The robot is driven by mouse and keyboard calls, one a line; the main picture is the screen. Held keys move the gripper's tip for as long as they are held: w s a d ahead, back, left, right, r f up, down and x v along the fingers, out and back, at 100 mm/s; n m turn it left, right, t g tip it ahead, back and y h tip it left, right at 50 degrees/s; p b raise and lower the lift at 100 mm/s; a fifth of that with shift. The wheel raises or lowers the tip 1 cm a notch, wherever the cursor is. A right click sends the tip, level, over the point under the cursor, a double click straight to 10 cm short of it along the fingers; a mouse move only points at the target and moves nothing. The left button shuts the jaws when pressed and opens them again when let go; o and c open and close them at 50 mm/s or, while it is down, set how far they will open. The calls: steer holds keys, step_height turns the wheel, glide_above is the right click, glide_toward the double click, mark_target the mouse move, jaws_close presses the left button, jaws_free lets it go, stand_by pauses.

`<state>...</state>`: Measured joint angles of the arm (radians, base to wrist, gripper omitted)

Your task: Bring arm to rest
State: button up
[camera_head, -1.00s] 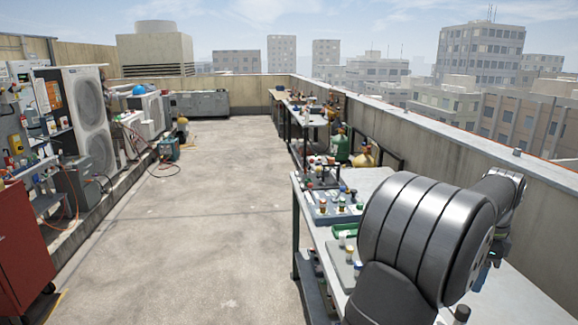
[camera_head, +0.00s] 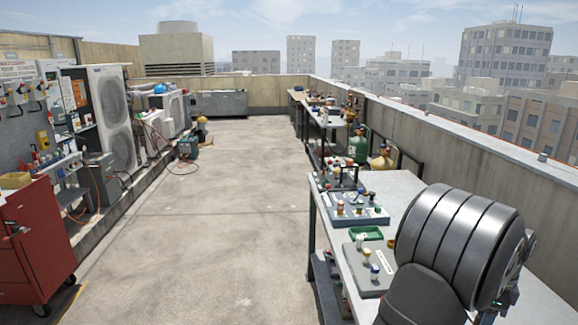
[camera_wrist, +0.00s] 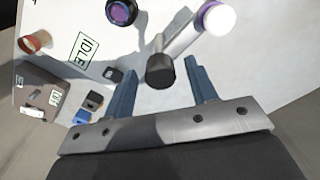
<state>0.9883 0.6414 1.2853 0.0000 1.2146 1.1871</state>
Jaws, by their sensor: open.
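My gripper (camera_wrist: 165,92) shows in the wrist view with its two blue-grey fingers apart and nothing held between them. A dark cylinder end with a pale rod (camera_wrist: 178,50) lies beyond the fingers; I cannot tell how far off it is. In the head view my grey arm fills the lower right, over the near workbench (camera_head: 395,187), and the gripper itself is hidden behind it. A label reading "IDLE" (camera_wrist: 87,48) lies on a pale surface in the wrist view.
On the bench are a grey tray with small bottles (camera_head: 357,210), a green tray (camera_head: 366,233) and a light panel with small caps (camera_head: 364,268). A red cabinet (camera_head: 35,240) stands at the left. The concrete floor (camera_head: 210,220) between is clear.

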step_height(320, 180, up, 18)
step_height(320, 180, down, 18)
steer(key=shift+r, duration=0.25)
steer(key=shift+f, duration=0.3)
steer(key=n, duration=0.8)
steer(key=shift+n, duration=0.4)
steer(key=n, duration=0.3)
steer(key=shift+s+n, duration=0.1)
steer(key=shift+n, duration=0.3)
steer(key=n, duration=0.4)
